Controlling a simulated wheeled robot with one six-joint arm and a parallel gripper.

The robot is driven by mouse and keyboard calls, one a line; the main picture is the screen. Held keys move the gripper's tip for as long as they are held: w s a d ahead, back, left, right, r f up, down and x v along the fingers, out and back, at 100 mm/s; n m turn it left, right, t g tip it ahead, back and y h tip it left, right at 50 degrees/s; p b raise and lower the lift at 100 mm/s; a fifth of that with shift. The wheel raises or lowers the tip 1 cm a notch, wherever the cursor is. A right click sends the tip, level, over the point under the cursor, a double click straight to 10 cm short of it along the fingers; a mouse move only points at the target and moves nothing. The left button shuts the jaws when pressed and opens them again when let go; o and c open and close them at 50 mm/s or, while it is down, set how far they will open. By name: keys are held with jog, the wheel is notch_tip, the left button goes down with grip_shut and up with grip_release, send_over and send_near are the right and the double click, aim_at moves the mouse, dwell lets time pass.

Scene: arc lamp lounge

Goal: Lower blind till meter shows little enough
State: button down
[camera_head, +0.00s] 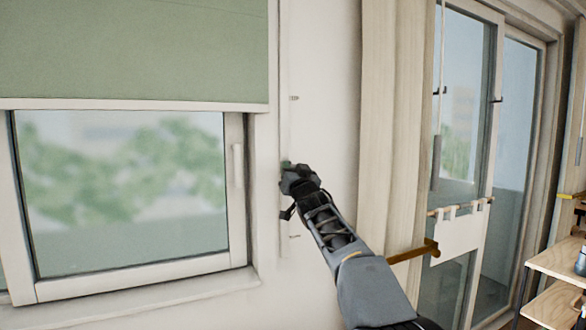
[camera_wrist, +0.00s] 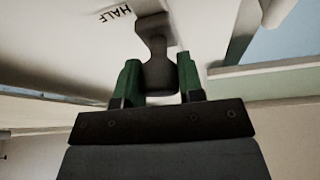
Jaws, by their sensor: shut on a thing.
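The green blind (camera_head: 130,45) hangs over the upper part of the window at left, its pale bottom bar (camera_head: 130,105) above the bare lower glass. A narrow upright track (camera_head: 285,130) runs on the wall right of the window, with small marks above and below my gripper. My gripper (camera_head: 290,178) is at this track, between the marks. In the wrist view, its green fingers (camera_wrist: 158,82) are shut on a dark grey handle (camera_wrist: 155,48). The word HALF (camera_wrist: 117,16) shows upside down on the wall beside the handle. I cannot make out a meter in either view.
The window handle (camera_head: 238,165) is left of my gripper. A pale curtain (camera_head: 385,120) hangs to the right, then a glass door (camera_head: 465,100). A brass-coloured bar (camera_head: 412,254) stands out behind my forearm. Wooden shelves (camera_head: 560,262) are at far right.

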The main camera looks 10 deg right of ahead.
jog(key=shift+f+b, duration=0.3)
jog(key=shift+f, duration=0.55)
jog(key=c, duration=0.7)
grip_release()
jog(key=shift+c, duration=0.2)
jog(key=b+v, duration=0.4)
jog(key=v, duration=0.9)
jog(key=shift+s+f+b, duration=0.15)
jog(key=shift+s+b, duration=0.2)
jog(key=shift+s, duration=0.05)
